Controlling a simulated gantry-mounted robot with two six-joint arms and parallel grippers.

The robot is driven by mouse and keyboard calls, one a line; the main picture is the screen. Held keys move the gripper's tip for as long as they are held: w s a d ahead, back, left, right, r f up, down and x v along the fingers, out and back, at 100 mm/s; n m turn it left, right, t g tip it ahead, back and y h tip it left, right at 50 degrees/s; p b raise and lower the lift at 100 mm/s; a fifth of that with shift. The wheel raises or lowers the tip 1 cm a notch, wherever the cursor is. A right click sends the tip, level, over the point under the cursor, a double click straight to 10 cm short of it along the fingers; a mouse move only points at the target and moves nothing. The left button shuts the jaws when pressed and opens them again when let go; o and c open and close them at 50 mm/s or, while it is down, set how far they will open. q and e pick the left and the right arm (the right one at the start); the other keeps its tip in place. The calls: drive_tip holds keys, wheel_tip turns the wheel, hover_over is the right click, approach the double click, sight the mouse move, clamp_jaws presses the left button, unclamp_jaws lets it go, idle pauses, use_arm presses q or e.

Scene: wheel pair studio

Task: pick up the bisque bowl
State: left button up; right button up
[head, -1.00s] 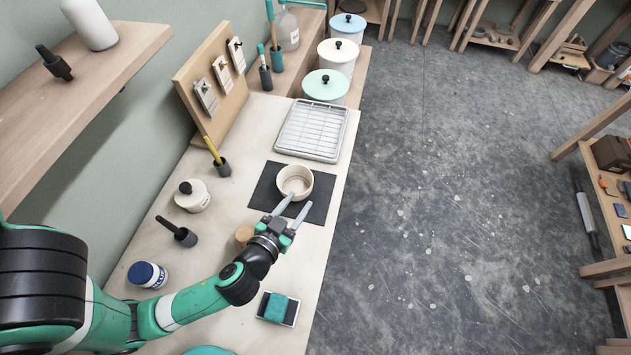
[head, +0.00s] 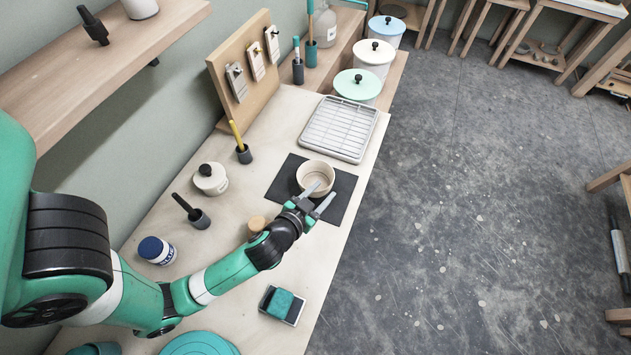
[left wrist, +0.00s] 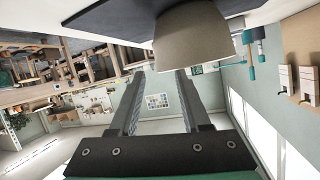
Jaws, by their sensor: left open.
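The bisque bowl (head: 315,176) stands upright on a dark mat (head: 341,193) on the pale worktable. It is cream-coloured and looks empty. My left gripper (head: 319,199) is open at the near side of the bowl, with one fingertip overlapping the bowl's near rim in the head view. In the left wrist view the bowl (left wrist: 192,42) is just beyond the tips of the open fingers (left wrist: 157,76), and nothing is between them. I cannot tell whether a finger touches the bowl. My right gripper is not in view.
A wire rack (head: 340,128) lies behind the mat. Lidded canisters (head: 374,59) stand at the back.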

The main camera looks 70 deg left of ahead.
sight(332, 182)
use_arm(q)
drive_tip(key=x, duration=0.4)
drive_tip(key=shift+a, duration=0.1)
clamp_jaws()
